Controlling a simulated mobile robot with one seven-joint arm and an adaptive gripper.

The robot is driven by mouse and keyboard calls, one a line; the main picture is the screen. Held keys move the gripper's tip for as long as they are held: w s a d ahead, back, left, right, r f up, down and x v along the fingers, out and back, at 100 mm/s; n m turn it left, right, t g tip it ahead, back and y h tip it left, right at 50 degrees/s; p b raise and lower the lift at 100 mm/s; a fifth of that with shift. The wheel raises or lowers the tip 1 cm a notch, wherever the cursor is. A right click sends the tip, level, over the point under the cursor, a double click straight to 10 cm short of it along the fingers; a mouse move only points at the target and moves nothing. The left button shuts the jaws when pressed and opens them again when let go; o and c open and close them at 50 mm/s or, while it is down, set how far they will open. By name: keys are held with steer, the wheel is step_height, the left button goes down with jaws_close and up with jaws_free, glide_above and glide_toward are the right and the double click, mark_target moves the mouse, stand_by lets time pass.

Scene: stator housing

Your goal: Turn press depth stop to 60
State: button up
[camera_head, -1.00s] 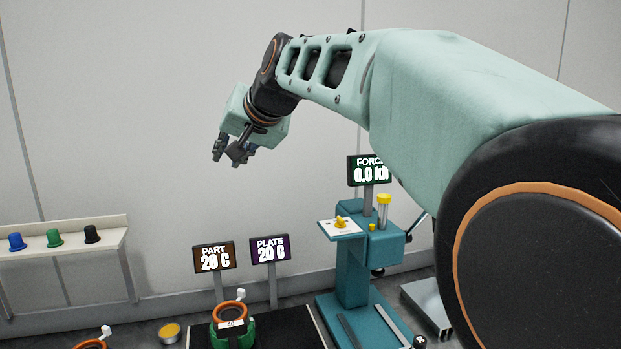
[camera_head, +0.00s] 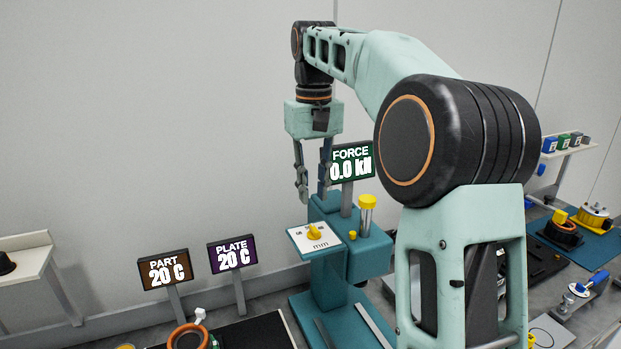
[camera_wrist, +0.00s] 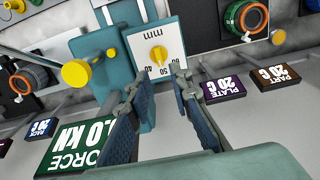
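The press depth stop is a yellow knob (camera_head: 314,232) on a white dial plate (camera_head: 326,246) marked mm, fixed to the front of the teal press (camera_head: 369,256). In the wrist view the knob (camera_wrist: 158,54) lies beyond my fingertips, with 40, 50 and 60 readable around it. I cannot tell exactly which number it points to. My gripper (camera_head: 313,191) points down above the dial, apart from it. Its two fingers are spread with nothing between them, as the wrist view also shows (camera_wrist: 156,82).
A green FORCE display (camera_head: 352,162) reading 0.0 kN stands close behind my gripper. A yellow-capped post (camera_head: 367,202) rises beside the dial. PART (camera_head: 165,270) and PLATE (camera_head: 233,254) displays, both 20 C, stand to the left.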

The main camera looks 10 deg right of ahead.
mark_target(314, 228)
steer(key=shift+s+d+f, duration=0.1)
steer(key=shift+s+f, duration=0.1)
steer(key=shift+f, duration=1.95)
step_height(314, 228, down, 4)
steer(key=b, duration=0.3)
steer(key=shift+r, duration=0.15)
steer(key=shift+w+r, duration=0.1)
steer(key=shift+r, duration=0.2)
steer(key=shift+f, duration=0.2)
